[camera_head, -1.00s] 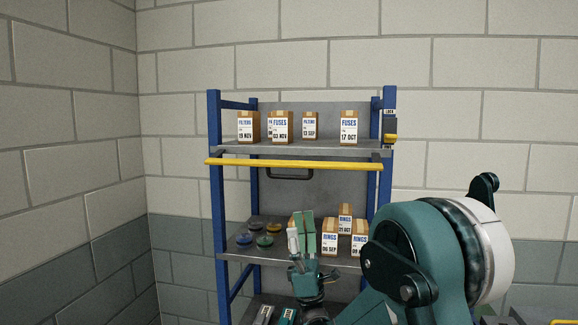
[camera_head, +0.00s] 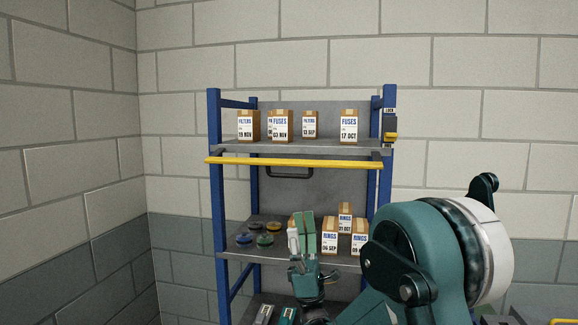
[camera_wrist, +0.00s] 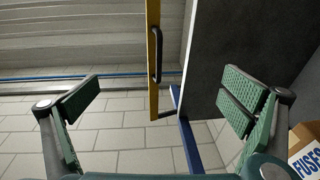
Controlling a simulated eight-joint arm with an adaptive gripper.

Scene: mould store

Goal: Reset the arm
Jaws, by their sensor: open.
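My gripper (camera_head: 304,232) is in front of the middle shelf of the blue rack in the head view, beside the RINGS boxes (camera_head: 330,236). In the wrist view my gripper (camera_wrist: 160,100) shows its two green-padded fingers spread wide apart with nothing between them. Part of a white item shows just left of the fingers in the head view, mostly hidden by them.
The rack's top shelf (camera_head: 300,147) holds several FILTERS and FUSES boxes, with a yellow bar (camera_head: 290,163) along its front. Several coloured round items (camera_head: 264,240) lie on the middle shelf. A FUSES box (camera_wrist: 306,150) is close at right in the wrist view.

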